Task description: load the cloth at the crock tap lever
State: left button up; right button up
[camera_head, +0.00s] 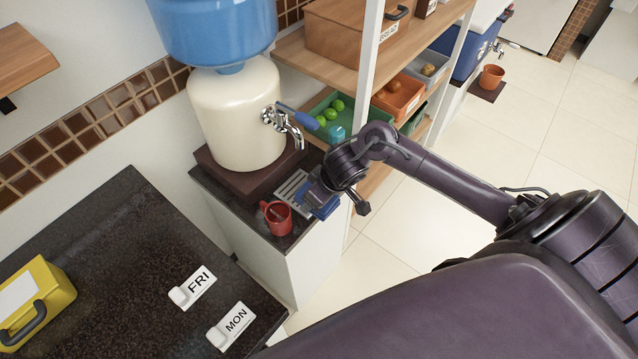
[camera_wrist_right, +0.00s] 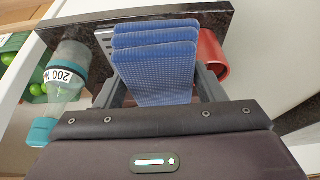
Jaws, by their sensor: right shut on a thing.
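The cream crock (camera_head: 236,118) stands on a dark base on the small counter. Its metal tap (camera_head: 284,125) points right and has a blue lever (camera_head: 300,117). My right gripper (camera_head: 322,196) is low beside the counter's right edge, below the tap. It is shut on a folded blue cloth (camera_head: 326,209). In the right wrist view the cloth (camera_wrist_right: 155,62) stands out in several folds between the fingers (camera_wrist_right: 160,92). In the head view the gripper and wrist hide part of the cloth. My left gripper is not in view.
A red mug (camera_head: 277,218) and a slatted drip tray (camera_head: 291,189) sit close to the cloth. A shelf unit (camera_head: 366,45) with bins stands to the right. A bottle with a teal cap (camera_wrist_right: 66,75) is left in the wrist view. The floor (camera_head: 400,240) is clear.

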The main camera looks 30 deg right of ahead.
jog(key=w, duration=0.1)
jog(key=w+d+b, duration=0.1)
jog(key=w+f+b, duration=0.1)
jog(key=shift+w+d, duration=0.15)
jog(key=shift+w+d+r, duration=0.1)
jog(key=shift+w+d, duration=0.05)
jog(key=shift+w, duration=0.2)
jog(key=shift+w+d+f, duration=0.15)
jog(key=shift+w+d, duration=0.15)
jog(key=shift+w, duration=0.4)
jog(key=shift+w+d+f, duration=0.15)
jog(key=shift+w+d, duration=0.1)
jog(key=shift+w, duration=0.45)
